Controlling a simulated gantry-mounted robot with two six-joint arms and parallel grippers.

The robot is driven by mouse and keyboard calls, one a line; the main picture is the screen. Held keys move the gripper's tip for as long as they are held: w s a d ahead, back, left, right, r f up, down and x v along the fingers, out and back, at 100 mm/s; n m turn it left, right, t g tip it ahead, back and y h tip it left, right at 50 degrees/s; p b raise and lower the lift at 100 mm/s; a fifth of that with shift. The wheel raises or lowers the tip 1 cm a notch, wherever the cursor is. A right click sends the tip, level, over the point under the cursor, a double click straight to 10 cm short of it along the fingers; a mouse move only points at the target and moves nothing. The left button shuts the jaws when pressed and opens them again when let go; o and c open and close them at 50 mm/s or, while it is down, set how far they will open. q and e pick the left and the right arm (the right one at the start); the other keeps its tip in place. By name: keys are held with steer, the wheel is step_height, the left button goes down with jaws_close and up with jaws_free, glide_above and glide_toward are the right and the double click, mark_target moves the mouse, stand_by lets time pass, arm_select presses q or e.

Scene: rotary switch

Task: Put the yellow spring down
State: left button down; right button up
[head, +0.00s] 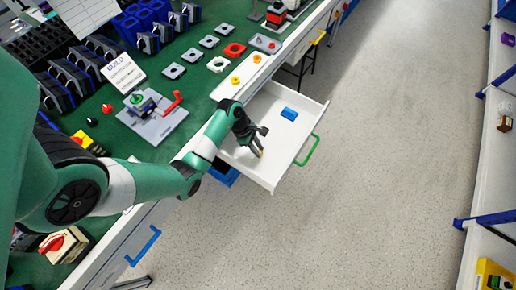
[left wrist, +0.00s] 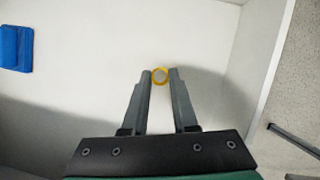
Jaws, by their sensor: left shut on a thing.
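My left gripper (head: 256,143) reaches down into an open white drawer (head: 262,181). In the left wrist view its two fingers (left wrist: 160,82) are shut on the yellow spring (left wrist: 160,70), which shows as a small yellow ring between the fingertips. In the head view only a bit of yellow (head: 261,153) shows at the fingertips. The spring is over the drawer's white floor, near one wall; I cannot tell whether it touches the floor. My right gripper is in neither view.
A blue block (head: 289,114) lies in the drawer, also in the left wrist view (left wrist: 16,48). The green workbench (head: 195,95) holds switch parts, blue bins and a grey fixture (head: 155,120). Much of the drawer floor is clear.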

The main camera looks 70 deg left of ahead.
arm_select(q)
steer(key=shift+s+f, duration=0.1)
steer(key=shift+f, duration=0.35)
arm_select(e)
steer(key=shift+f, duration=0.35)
arm_select(q)
steer(key=c, duration=0.7)
jaws_free()
steer(key=shift+r+p, duration=0.3)
steer(key=shift+p, duration=0.05)
steer(key=p+v, duration=0.7)
steer(key=v, duration=0.4)
steer(key=shift+s+a+r, duration=0.1)
steer(key=shift+a+r, duration=0.05)
steer(key=shift+r, duration=0.1)
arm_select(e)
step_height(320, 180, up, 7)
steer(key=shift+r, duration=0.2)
